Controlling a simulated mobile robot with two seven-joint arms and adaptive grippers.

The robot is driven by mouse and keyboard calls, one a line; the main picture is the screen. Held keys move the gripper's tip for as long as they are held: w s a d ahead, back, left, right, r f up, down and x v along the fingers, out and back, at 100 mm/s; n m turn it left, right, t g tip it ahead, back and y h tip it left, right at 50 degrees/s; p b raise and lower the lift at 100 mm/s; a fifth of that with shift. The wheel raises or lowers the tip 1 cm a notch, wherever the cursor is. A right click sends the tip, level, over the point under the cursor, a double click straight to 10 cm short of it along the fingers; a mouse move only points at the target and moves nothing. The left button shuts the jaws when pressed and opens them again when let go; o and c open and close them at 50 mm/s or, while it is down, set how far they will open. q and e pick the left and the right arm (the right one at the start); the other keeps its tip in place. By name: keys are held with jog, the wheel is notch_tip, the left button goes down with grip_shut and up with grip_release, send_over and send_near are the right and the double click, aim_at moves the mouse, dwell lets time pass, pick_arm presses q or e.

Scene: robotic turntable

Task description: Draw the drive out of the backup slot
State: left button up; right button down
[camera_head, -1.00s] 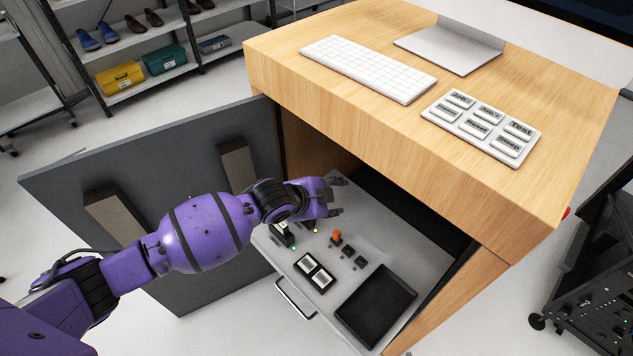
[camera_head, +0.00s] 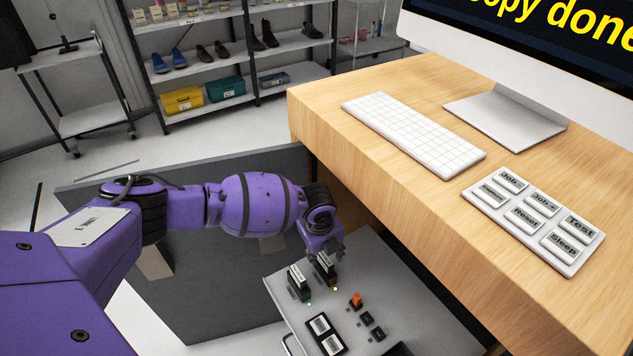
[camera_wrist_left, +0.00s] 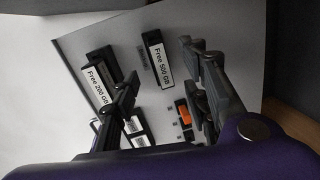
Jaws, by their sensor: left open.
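Two dark upright drives stand on the grey pulled-out shelf (camera_head: 283,262), a left one (camera_head: 299,281) and a right one (camera_head: 325,269). In the wrist view they carry labels, "Free 200 GB" (camera_wrist_left: 97,83) and "Free 500 GB" (camera_wrist_left: 157,63). My left gripper (camera_head: 327,249) points down just above the right drive. In the wrist view its open fingers (camera_wrist_left: 162,70) lie on either side of the "Free 500 GB" drive, with no clear contact. A green light shows near the left drive and a yellow one near the right. My right gripper is not in view.
An orange switch (camera_head: 356,300), small black parts and a black holder with two white labels (camera_head: 325,334) are on the shelf. The wooden desk (camera_head: 430,190) overhangs on the right. The open grey door (camera_head: 210,300) is left. The monitor (camera_head: 560,50) reads "copy done".

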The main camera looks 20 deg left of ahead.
aim_at(325, 258)
pick_arm(q)
jog(key=f, duration=0.3)
jog(key=shift+w+d+f, duration=0.1)
jog(key=shift+w+f, duration=0.4)
jog(key=shift+f, duration=0.25)
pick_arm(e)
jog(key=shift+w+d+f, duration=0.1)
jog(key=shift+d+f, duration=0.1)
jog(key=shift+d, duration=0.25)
pick_arm(q)
grip_shut()
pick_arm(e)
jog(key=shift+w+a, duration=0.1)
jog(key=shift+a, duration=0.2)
pick_arm(q)
jog(key=shift+r, duration=0.1)
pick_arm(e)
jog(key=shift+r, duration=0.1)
